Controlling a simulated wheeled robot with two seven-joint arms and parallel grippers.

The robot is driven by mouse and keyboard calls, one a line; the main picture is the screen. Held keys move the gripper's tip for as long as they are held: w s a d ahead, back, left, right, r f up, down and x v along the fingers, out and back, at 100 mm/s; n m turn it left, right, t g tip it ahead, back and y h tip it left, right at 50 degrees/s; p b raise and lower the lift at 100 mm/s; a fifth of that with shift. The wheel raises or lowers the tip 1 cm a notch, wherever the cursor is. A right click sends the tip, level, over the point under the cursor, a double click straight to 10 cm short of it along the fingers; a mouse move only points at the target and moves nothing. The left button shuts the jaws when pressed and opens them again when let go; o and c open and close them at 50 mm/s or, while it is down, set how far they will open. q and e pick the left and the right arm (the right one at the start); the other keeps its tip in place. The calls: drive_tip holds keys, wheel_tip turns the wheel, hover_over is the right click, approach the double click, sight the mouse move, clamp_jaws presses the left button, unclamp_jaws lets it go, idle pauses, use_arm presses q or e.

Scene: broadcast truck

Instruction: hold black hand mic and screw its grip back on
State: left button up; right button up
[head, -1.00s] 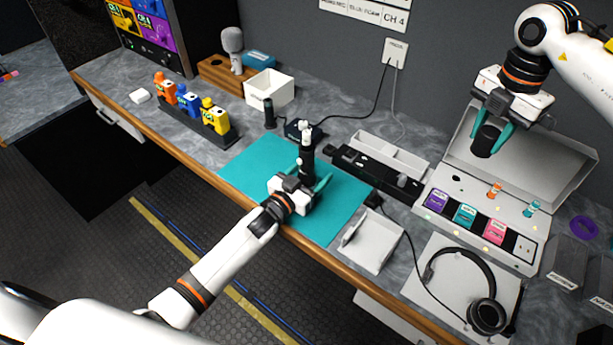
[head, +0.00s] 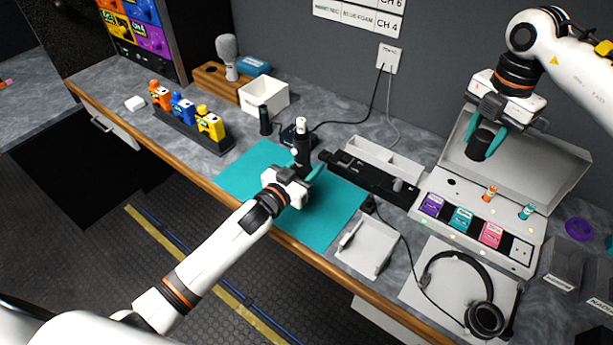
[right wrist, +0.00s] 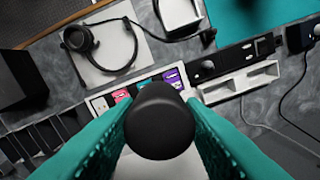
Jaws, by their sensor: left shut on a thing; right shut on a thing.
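My left gripper (head: 307,172) is shut on the hand mic (head: 302,153), a dark upright body with a white upper part, over the teal mat (head: 240,178). My right gripper (head: 487,138) is high on the right, shut on a short black cylinder (head: 480,146), which looks like the grip. The right wrist view shows this black piece (right wrist: 160,122) end-on between the teal fingers. The grip and mic body are well apart. The left fingers partly hide the lower mic body.
A dark bar with white trays (head: 375,175) lies right of the mat. The open-lidded case (head: 480,235) stands below my right gripper. A headset (head: 485,318) and white tray (head: 367,247) are at the front right. A small black cylinder (head: 265,121) stands behind the mat.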

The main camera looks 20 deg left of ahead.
sight(307, 151)
use_arm(q)
wheel_tip(307, 151, up, 5)
drive_tip(key=shift+r, duration=0.1)
idle(0.3)
drive_tip(key=o, duration=0.5)
clamp_jaws()
use_arm(e)
drive_tip(key=shift+f, duration=0.1)
